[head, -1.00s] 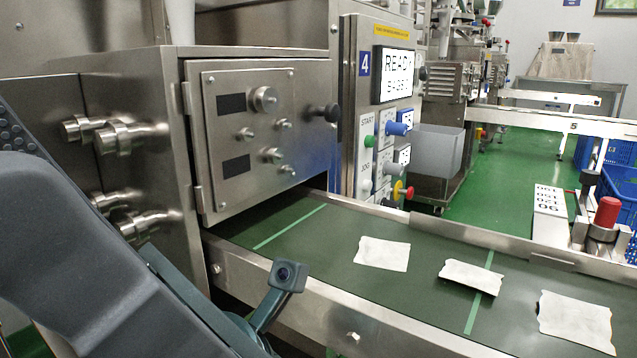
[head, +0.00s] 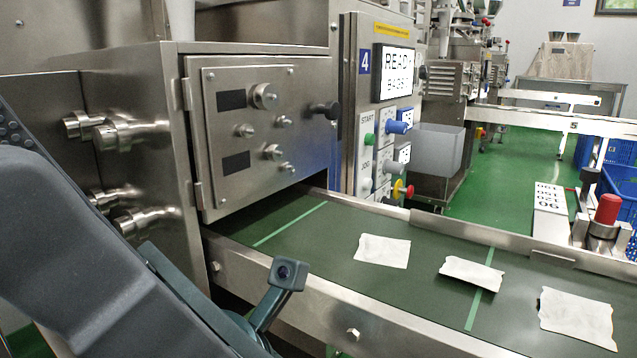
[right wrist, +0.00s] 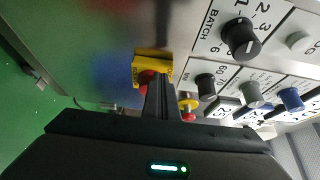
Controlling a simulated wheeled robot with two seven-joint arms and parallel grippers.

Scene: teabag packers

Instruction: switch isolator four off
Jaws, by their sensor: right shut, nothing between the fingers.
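In the right wrist view a yellow plate (right wrist: 153,66) with a red part (right wrist: 146,77) on it, which looks like an isolator switch, sits on the metal panel. My right gripper (right wrist: 160,92) is shut and empty right in front of it, and its fingers hide part of the red. I cannot tell whether they touch it or how the handle is turned. In the head view a blue label "4" (head: 364,63) marks the machine with the display (head: 396,72).
A red button with a yellow collar (right wrist: 188,106) and black knobs (right wrist: 241,39) lie close to the right fingers. In the head view a green conveyor (head: 335,235) carries white packets (head: 382,250). A steel cabinet (head: 150,190) stands at the left. A red-topped post (head: 607,210) stands at the right.

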